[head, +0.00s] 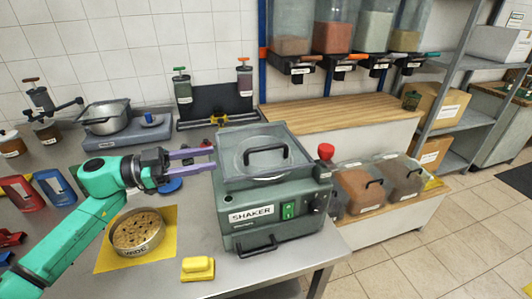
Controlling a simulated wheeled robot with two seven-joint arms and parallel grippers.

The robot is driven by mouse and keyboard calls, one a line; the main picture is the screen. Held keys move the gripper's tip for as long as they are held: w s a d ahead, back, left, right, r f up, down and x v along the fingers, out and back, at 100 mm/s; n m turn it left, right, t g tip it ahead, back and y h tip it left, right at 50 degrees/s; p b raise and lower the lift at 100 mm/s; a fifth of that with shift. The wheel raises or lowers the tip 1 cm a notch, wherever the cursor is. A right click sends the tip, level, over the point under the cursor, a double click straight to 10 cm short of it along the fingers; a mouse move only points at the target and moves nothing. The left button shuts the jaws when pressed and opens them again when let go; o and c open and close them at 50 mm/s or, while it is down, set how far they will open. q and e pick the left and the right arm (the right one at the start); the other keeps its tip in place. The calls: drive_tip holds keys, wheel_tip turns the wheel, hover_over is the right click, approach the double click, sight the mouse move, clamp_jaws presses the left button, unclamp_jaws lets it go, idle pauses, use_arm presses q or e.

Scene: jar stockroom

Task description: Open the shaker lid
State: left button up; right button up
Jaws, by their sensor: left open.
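The shaker (271,221) is a grey-green box labelled SHAKER, standing at the right end of the steel table. Its lid (262,176) is down on top, with a round clear window and a black handle (266,149). A second black handle (257,246) sits low on its front. My right gripper is not in view.
A round sieve (137,235) with brown contents stands on a yellow mat (107,259). A yellow block (198,268) lies near the table's front edge. A scale with a metal pan (104,118) and a dark stand (216,104) are behind. Clear bins (362,187) stand right of the shaker.

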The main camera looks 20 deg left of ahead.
sight(252, 150)
use_arm(q)
drive_tip(key=p+x, duration=0.1)
drive_tip(key=x, duration=0.4)
drive_tip(key=r+p+x, duration=0.1)
drive_tip(key=x, duration=0.1)
drive_tip(key=shift+w+d+p, duration=0.2)
drive_tip(key=shift+d+p, duration=0.1)
drive_tip(key=x, duration=0.2)
drive_tip(key=p+x, duration=0.1)
drive_tip(key=x, duration=0.1)
drive_tip(key=f+x, duration=0.1)
drive_tip(key=x, duration=0.1)
drive_tip(key=shift+w+d+p, duration=0.25)
drive_tip(key=shift+d+p, duration=0.05)
drive_tip(key=shift+p, duration=0.05)
drive_tip(key=shift+s+a, duration=0.1)
clamp_jaws()
drive_tip(key=shift+r, duration=0.1)
